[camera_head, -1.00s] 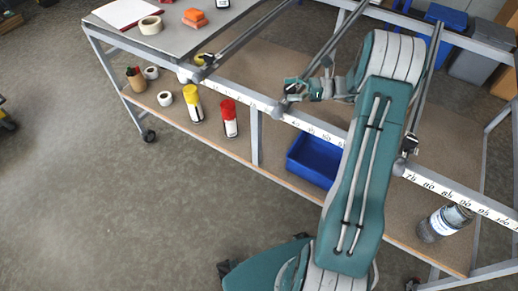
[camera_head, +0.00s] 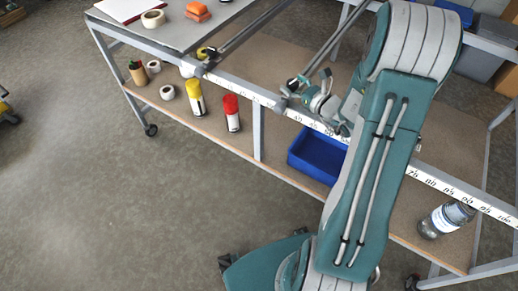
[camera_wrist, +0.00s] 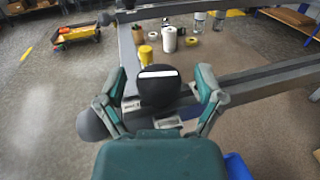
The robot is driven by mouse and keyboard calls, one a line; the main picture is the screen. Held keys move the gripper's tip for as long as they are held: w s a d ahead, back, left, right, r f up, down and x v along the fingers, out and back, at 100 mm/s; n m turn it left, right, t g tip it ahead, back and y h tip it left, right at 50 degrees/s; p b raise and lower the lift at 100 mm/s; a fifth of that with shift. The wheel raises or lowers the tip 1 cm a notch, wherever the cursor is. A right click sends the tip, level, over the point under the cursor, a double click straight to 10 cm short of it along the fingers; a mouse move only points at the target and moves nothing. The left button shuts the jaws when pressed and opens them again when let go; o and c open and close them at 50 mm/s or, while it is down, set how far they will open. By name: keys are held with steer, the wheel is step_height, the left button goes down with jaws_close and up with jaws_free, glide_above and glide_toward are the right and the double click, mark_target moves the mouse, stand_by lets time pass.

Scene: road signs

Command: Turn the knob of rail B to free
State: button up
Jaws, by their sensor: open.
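A round black knob (camera_wrist: 160,92) with a white bar across it faces me in the wrist view. The bar lies roughly level in that picture. My gripper (camera_wrist: 161,74) is open, with one teal finger on each side of the knob; I cannot tell whether either touches it. Small light labels (camera_wrist: 168,122) beside the knob are too small to read. In the head view, my gripper (camera_head: 293,86) is at the lower end of the middle rail (camera_head: 343,38), by the ruler bar (camera_head: 312,124). The rail's letter is not readable there.
Another rail (camera_head: 245,34) with an end clamp (camera_head: 206,57) lies to the left. My arm covers part of the bench on the right. A blue bin (camera_head: 312,158), spray cans (camera_head: 231,112) and a bottle (camera_head: 445,219) stand on the lower shelf. The floor in front is clear.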

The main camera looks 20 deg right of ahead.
steer(key=shift+m+t+h, duration=0.4)
steer(key=shift+m+h, duration=0.3)
steer(key=shift+h, duration=0.4)
steer(key=shift+s+h, duration=0.2)
steer(key=shift+h, duration=0.1)
steer(key=v, duration=1)
steer(key=shift+s+d+f, duration=0.1)
steer(key=shift+d, duration=0.1)
steer(key=s+a+r+n+g+y, duration=0.3)
steer(key=a+n+g+y, duration=0.15)
steer(key=a+n, duration=0.4)
steer(key=s+a+r+n+g+y, duration=0.25)
steer(key=a+n+g, duration=0.4)
steer(key=a, duration=0.35)
steer(key=s+a+n+g+h, duration=0.3)
steer(key=s+n+g+h, duration=0.1)
steer(key=s+n, duration=0.3)
steer(key=shift+r+n+h, duration=0.35)
steer(key=shift+n+h, duration=0.05)
steer(key=shift+n, duration=0.7)
